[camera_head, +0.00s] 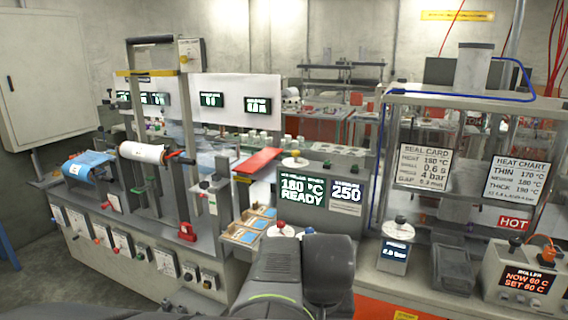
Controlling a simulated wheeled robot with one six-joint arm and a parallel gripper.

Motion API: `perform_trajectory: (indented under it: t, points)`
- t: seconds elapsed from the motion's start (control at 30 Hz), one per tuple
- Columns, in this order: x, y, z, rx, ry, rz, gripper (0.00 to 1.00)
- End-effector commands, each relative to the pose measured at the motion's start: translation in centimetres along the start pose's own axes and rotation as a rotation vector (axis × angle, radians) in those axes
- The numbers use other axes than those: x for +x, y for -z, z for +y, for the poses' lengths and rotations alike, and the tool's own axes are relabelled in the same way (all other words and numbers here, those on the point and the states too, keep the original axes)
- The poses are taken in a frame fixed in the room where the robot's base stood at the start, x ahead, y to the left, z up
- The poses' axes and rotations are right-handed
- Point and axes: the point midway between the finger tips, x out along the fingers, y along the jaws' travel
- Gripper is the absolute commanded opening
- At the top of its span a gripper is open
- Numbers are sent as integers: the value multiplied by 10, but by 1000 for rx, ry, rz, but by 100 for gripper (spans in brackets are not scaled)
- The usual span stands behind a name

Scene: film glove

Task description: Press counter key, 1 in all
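I cannot tell for sure which part is the counter key. Another pale round cap (295,162) sits on top of the grey panel (318,179) reading 180 °C READY. A red knob (281,226) and a grey-blue one beside it show just behind my dark arm at the bottom centre. My gripper's fingers are not visible, so their state and what they touch are hidden.
At left stands a machine with a white film roll (143,152), blue film (88,165) and a red flap (258,160). A wooden tray (240,235) lies left of my arm.

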Motion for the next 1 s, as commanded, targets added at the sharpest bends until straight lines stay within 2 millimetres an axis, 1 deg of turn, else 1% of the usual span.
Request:
perform_trajectory:
  t: [0.03,0.1,0.17,1.0]
  points:
    - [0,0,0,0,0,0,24]
    - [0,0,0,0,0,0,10]
    - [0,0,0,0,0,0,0]
    - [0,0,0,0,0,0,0]
